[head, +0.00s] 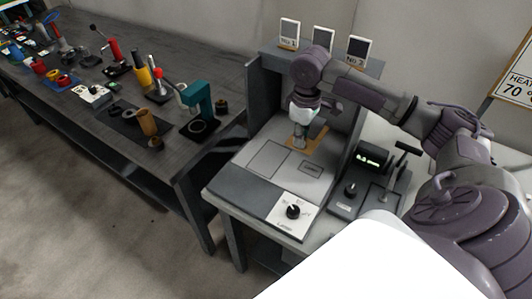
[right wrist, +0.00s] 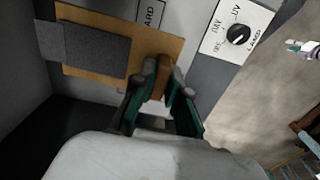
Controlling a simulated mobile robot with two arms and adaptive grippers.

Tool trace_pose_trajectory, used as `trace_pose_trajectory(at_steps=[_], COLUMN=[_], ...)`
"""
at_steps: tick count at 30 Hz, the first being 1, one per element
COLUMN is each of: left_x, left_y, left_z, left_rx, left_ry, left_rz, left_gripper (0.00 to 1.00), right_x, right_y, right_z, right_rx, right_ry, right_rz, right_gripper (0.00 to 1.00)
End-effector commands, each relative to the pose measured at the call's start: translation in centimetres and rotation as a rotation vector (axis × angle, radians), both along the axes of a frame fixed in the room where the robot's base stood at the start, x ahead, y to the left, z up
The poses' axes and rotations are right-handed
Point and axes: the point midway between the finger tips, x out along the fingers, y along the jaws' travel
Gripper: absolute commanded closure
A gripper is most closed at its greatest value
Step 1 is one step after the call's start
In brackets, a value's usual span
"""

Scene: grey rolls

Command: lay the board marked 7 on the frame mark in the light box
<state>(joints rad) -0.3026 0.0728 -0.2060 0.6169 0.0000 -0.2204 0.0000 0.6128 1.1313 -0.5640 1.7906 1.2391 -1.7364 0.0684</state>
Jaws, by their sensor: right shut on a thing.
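The light box (head: 262,134) is a grey open-fronted box with a pale floor, on the small table at centre. A thin outlined rectangle, the frame mark (head: 266,158), shows on its floor, left of my right gripper (head: 299,140). My right gripper reaches in from the right and is shut on a tan board (head: 318,137) by a raised brown grip piece. In the right wrist view the board (right wrist: 168,38) has a dark grey patch, and the fingers (right wrist: 156,82) close around the grip piece. I cannot see a 7 on it, nor tell whether it touches the floor. My left gripper is not in view.
A lamp knob (head: 293,211) sits on the box's front panel. Picture cards (head: 289,33) stand on its top. A dark meter unit (head: 369,161) stands at right. The long workbench (head: 60,92) at left holds several tools and grey and coloured rolls.

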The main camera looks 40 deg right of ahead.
Motion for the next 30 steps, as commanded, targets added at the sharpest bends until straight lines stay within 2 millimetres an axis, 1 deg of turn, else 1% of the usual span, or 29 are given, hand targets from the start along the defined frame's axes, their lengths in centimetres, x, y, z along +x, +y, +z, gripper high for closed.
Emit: trace_pose_trajectory(at_steps=[1, 2, 4, 8, 12, 15, 18, 23, 30], left_x=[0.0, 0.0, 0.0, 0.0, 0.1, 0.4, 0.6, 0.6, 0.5], left_y=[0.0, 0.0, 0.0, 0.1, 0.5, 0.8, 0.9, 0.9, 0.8], left_z=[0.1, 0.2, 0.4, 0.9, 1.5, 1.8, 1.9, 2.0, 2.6], left_rx=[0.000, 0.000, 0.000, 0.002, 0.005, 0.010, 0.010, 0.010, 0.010], left_ry=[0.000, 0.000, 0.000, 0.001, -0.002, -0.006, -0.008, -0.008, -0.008], left_rz=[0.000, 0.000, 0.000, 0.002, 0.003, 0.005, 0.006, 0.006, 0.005], left_gripper=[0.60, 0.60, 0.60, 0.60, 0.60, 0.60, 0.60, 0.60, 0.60], right_x=[0.1, 0.3, 0.9, 2.6, 4.6, 5.9, 6.7, 7.3, 7.2], right_y=[-0.5, -0.5, 0.1, 2.4, 5.0, 6.6, 7.5, 8.2, 8.2], right_z=[-0.1, -0.2, -0.7, -2.2, -4.1, -5.4, -6.3, -7.1, -10.4], right_rx=[-0.001, -0.002, 0.002, 0.003, 0.001, 0.000, -0.002, -0.004, -0.005], right_ry=[0.001, -0.001, -0.001, -0.002, -0.001, -0.002, -0.001, -0.001, 0.000], right_rz=[0.010, 0.015, 0.024, 0.026, 0.026, 0.024, 0.022, 0.022, 0.022], right_gripper=[1.00, 1.00, 1.00, 1.00, 1.00, 1.00, 1.00, 1.00, 1.00])
